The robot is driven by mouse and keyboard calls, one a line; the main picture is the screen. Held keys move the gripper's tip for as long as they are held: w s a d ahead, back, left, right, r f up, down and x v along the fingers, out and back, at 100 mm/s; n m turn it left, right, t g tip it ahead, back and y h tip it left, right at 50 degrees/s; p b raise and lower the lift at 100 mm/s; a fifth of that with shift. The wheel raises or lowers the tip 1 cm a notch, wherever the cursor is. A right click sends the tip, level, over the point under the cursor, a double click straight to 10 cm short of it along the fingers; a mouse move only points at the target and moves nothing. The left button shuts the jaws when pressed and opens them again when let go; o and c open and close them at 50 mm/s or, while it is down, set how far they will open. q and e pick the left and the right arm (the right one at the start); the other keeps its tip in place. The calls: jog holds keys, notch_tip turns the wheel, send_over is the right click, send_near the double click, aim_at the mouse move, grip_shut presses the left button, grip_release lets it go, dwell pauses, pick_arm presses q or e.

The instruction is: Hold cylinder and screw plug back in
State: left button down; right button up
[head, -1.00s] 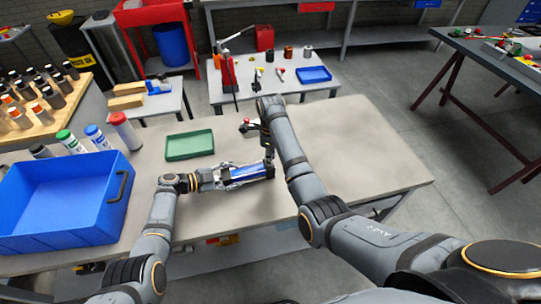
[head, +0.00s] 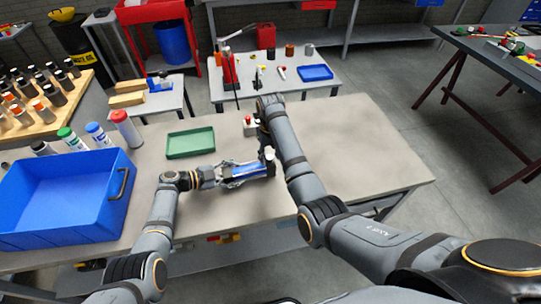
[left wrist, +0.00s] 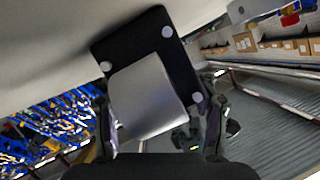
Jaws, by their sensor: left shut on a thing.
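The cylinder (head: 250,170) looks blue and silver in the head view and lies roughly level just above or on the bench. My left gripper (head: 226,175) is shut on it from the left. In the left wrist view the silver barrel (left wrist: 150,97) sits between the fingers of my left gripper (left wrist: 160,128), with a black end plate (left wrist: 150,45) bearing pale round spots beyond it. My right gripper (head: 268,150) is at the cylinder's right end, pointing down. Its fingers are too small and dark to read. I cannot make out the plug.
A green tray (head: 190,155) lies behind the cylinder. A large blue bin (head: 65,215) and several bottles (head: 125,128) stand at the left. A small box with a red top (head: 249,125) is beside my right wrist. The bench's right side (head: 365,150) is clear.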

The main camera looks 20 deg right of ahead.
pick_arm(q)
jog(key=shift+r, duration=0.1)
pick_arm(e)
jog(key=shift+r, duration=2.25)
